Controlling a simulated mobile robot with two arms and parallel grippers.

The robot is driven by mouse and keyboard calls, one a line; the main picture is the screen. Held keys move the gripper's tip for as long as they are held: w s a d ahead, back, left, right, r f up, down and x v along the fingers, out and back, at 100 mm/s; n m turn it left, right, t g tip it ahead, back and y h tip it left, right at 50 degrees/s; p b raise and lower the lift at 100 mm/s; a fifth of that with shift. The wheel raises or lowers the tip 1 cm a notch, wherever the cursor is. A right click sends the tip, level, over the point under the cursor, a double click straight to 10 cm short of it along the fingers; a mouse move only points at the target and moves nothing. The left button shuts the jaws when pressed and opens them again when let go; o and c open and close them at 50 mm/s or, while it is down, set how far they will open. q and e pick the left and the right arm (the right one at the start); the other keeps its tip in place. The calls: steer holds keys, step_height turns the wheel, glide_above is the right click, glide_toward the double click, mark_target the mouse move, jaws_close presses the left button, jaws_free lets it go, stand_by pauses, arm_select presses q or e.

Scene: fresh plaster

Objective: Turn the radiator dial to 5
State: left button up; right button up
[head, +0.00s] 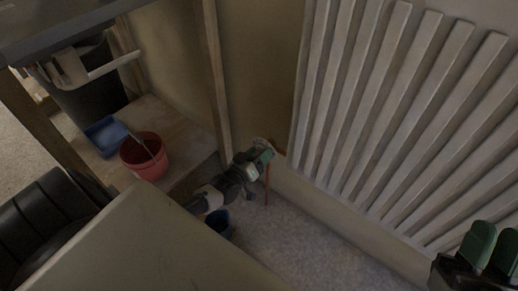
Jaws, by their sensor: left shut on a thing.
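The white ribbed radiator (400,110) fills the right of the head view. The radiator dial (262,143) sits at its lower left corner and is mostly hidden by my left gripper.
A thin reddish pipe (267,186) runs down beside the dial. A red bucket (145,157), a blue tray (106,134) and a dark blue container (219,220) stand to the left. Wooden posts (215,80) rise near the wall. Grey floor (285,245) is clear below the radiator.

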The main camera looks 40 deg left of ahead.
arm_select(q)
steer(key=shift+m+p, duration=0.45)
steer(key=shift+m, duration=0.65)
steer(key=shift+f+m, duration=0.1)
steer(key=shift+m, duration=0.6)
arm_select(e)
steer(key=shift+w+f+g+h, duration=0.45)
steer(key=shift+w+f+g, duration=0.35)
steer(key=shift+f+g, duration=0.3)
steer(key=shift+w+f+g+h, duration=0.45)
steer(key=shift+w+f+g, duration=0.4)
steer(key=shift+g, duration=0.35)
steer(key=shift+f, duration=0.1)
arm_select(q)
steer(key=o, duration=0.9)
steer(key=shift+s+p, duration=0.1)
steer(key=shift+p, duration=0.2)
